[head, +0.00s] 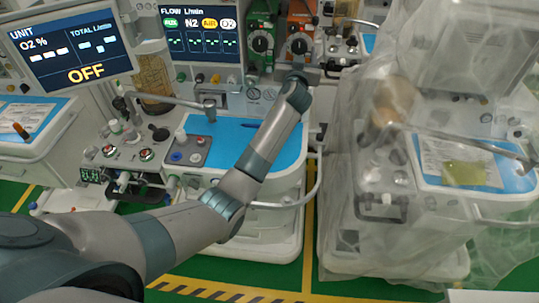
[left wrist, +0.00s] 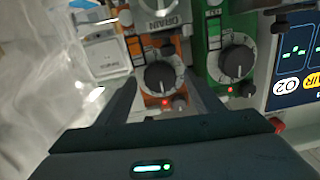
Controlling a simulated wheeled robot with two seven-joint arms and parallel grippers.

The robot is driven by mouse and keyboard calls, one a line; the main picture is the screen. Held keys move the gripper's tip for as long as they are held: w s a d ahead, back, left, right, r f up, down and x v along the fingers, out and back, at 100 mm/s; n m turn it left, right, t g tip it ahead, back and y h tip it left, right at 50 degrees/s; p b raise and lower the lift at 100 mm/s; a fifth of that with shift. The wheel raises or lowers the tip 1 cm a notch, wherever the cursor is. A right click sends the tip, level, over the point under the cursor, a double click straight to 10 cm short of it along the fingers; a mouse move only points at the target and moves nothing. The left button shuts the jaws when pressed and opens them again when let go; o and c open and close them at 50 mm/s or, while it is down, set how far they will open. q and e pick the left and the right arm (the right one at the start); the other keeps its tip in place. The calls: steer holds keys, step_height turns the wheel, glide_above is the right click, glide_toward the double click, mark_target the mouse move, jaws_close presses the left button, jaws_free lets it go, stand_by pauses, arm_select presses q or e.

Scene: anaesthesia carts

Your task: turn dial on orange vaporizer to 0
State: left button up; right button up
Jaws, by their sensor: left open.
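The orange vaporizer (head: 300,12) stands at the top of the head view, right of the green one. Its round black dial (head: 299,46) has a pale scale ring. In the left wrist view the dial (left wrist: 158,76) lies between the fingers, with a small red light below it on the orange body (left wrist: 150,100). My left gripper (head: 298,68) is open in front of the dial, one finger on each side of it in the left wrist view (left wrist: 161,80). I cannot tell whether the fingers touch it. The scale numbers are too small to read. My right gripper is not in view.
The green vaporizer (head: 262,14) with a like dial (left wrist: 236,62) is close beside. A flow screen (head: 203,40) and a monitor reading OFF (head: 70,48) stand to the left. A blue work surface (head: 225,140) lies below my arm. A plastic-draped cart (head: 400,190) stands at the right.

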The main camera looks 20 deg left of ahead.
arm_select(q)
steer(key=n, duration=0.2)
steer(key=shift+n+p, duration=0.3)
steer(key=shift+p, duration=0.1)
steer(key=b+v, duration=0.6)
steer(key=v, duration=1.2)
steer(key=s+a+f+m+g+h, duration=0.1)
steer(key=s+f+g, duration=0.1)
steer(key=s+f, duration=0.3)
steer(key=s+a+f+m+g+h, duration=0.1)
steer(key=s+f+g, duration=0.2)
steer(key=f, duration=1)
steer(key=shift+s+a, duration=0.35)
steer(key=shift+s, duration=1.4)
